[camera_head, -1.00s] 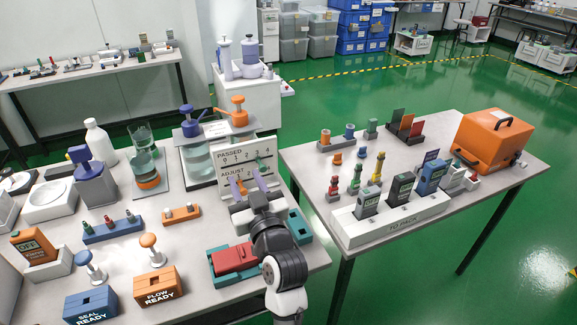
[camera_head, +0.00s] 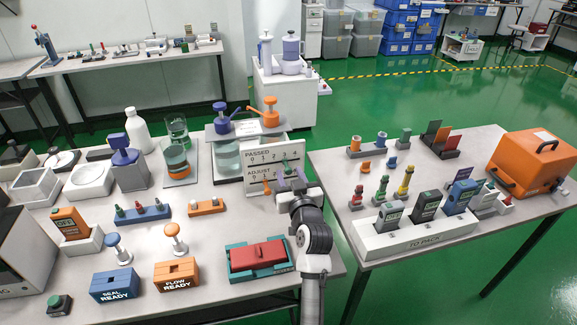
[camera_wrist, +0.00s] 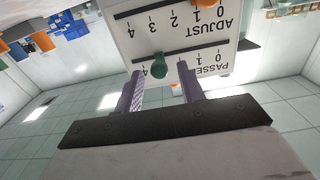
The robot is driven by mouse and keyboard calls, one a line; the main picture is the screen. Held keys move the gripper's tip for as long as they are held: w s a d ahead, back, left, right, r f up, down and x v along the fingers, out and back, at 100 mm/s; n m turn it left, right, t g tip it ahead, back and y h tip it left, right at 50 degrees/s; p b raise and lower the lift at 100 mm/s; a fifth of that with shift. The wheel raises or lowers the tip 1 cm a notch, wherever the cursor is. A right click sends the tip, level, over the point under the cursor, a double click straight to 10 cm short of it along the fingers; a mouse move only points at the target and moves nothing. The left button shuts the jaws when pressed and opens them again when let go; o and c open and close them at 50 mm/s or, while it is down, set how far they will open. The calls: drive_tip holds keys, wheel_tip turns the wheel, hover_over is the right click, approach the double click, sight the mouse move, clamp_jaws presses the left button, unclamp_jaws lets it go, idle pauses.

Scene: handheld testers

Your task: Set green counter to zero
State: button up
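The white counter board (camera_head: 252,158) stands at the right of the left table, with a PASSED row above an ADJUST row. It shows upside down in the wrist view (camera_wrist: 185,40). The green counter (camera_head: 286,164) sits on the PASSED row; in the wrist view the green counter (camera_wrist: 159,65) is near the 3 place, just beside the 4. An orange counter (camera_head: 266,187) sits on the ADJUST row. My gripper (camera_head: 291,177) is open in front of the board. In the wrist view its purple fingertips (camera_wrist: 160,72) lie either side of the green counter; contact is not clear.
The right table (camera_head: 335,165) holds a TO PACK rack (camera_head: 400,240). A gap separates the tables.

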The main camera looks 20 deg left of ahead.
sight(287, 167)
drive_tip(key=shift+x, duration=1.35)
drive_tip(key=shift+c, duration=0.3)
clamp_jaws()
